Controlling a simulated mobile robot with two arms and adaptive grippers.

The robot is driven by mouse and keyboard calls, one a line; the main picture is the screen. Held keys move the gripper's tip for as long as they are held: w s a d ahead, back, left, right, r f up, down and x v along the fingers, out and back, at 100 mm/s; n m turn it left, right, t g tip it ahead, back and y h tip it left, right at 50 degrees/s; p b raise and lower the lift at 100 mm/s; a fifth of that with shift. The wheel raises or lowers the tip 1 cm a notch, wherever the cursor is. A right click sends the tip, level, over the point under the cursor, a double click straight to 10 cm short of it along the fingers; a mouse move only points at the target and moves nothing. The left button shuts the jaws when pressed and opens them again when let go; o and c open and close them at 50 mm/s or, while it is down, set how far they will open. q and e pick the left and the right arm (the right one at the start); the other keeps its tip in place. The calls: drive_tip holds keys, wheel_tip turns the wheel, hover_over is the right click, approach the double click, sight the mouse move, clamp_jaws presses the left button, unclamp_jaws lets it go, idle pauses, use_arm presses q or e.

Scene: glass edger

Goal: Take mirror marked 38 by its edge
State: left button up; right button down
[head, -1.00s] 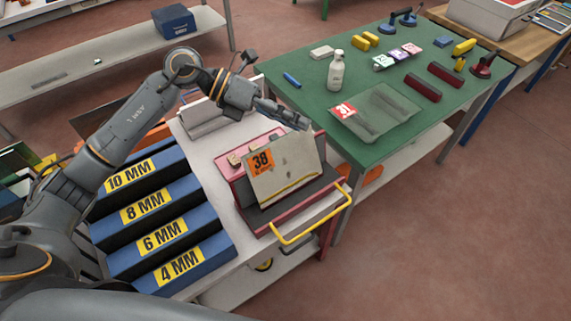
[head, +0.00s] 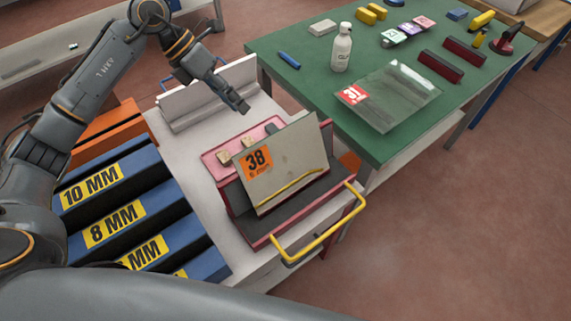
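The mirror marked 38 (head: 292,165) is a grey plate with an orange label at its upper left. It leans tilted in a red stand (head: 262,238), with a yellow strip along its lower part. My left gripper (head: 243,107) is above and behind the mirror's top edge, apart from it, pointing down and right. Nothing shows in it, but its fingers overlap, so their opening is unclear. My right gripper is out of view.
A yellow bar handle (head: 318,236) juts out in front of the stand. Blue slots labelled by thickness (head: 150,172) stand at left. A white rack (head: 208,92) is behind. The green table (head: 300,98) at right holds a bottle (head: 341,48) and a clear glass sheet (head: 400,98).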

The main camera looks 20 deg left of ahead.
sight(275, 138)
use_arm(q)
drive_tip(key=p+x, duration=0.1)
drive_tip(key=x, duration=0.5)
drive_tip(key=p+x, duration=0.2)
drive_tip(key=x, duration=0.5)
drive_tip(key=shift+w+d+p, duration=0.15)
drive_tip(key=shift+d+p, duration=0.15)
drive_tip(key=shift+d, duration=0.05)
drive_tip(key=shift+d+f, duration=0.1)
drive_tip(key=shift+f, duration=0.25)
drive_tip(key=shift+c, duration=0.4)
clamp_jaws()
drive_tip(key=shift+w+r, duration=0.1)
drive_tip(key=shift+r, duration=0.05)
